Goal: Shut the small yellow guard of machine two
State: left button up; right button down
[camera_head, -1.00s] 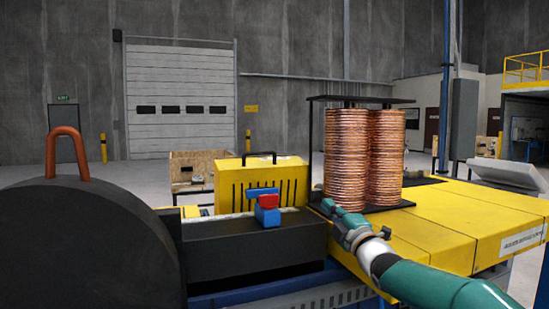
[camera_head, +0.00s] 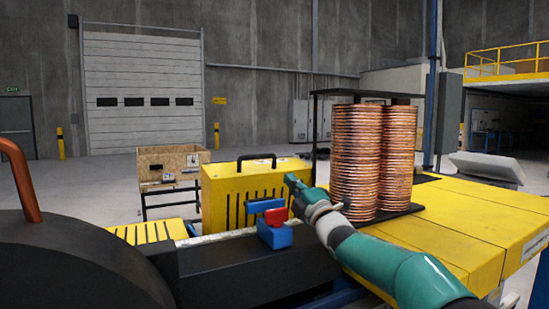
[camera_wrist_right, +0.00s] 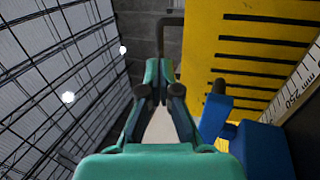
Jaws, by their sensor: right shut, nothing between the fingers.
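The small yellow guard (camera_head: 222,200) stands upright behind the dark machine bed, with dark slots in its front face and a black handle (camera_head: 257,158) on top. My right gripper (camera_head: 291,181) is shut and empty, just right of the guard and near its upper right corner. In the right wrist view the shut fingers (camera_wrist_right: 163,88) point toward the dark handle (camera_wrist_right: 171,22), with the slotted yellow face (camera_wrist_right: 195,45) on the right. I cannot tell whether the fingers touch the guard. My left gripper is not in view.
A red and blue block piece (camera_head: 274,236) sits on the bed close to my right arm. A dark round drum (camera_head: 70,265) fills the lower left.

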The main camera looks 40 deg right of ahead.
aim_at(263, 164)
jog(key=p+x, duration=0.6)
jog(key=x, duration=0.3)
jog(key=shift+d+r, duration=0.2)
jog(key=shift+d, duration=0.05)
jog(key=shift+w+d, duration=0.15)
jog(key=shift+w, duration=0.35)
jog(key=shift+p, duration=0.3)
jog(key=shift+w+r+p, duration=0.15)
jog(key=shift+p, duration=0.15)
jog(key=w+p, duration=0.1)
jog(key=p, duration=0.1)
jog(key=w+p, duration=0.1)
jog(key=p, duration=0.1)
jog(key=w+d+r+g+p, duration=0.1)
jog(key=p, duration=0.1)
jog(key=shift+w, duration=0.15)
jog(key=shift+g, duration=0.3)
jog(key=w, duration=0.1)
jog(key=w+d, duration=0.1)
jog(key=w+f, duration=0.1)
jog(key=shift+w+d+f, duration=0.1)
jog(key=shift+w+d, duration=0.1)
jog(key=shift+w, duration=0.2)
jog(key=shift+w+d, duration=0.1)
jog(key=shift+w, duration=0.25)
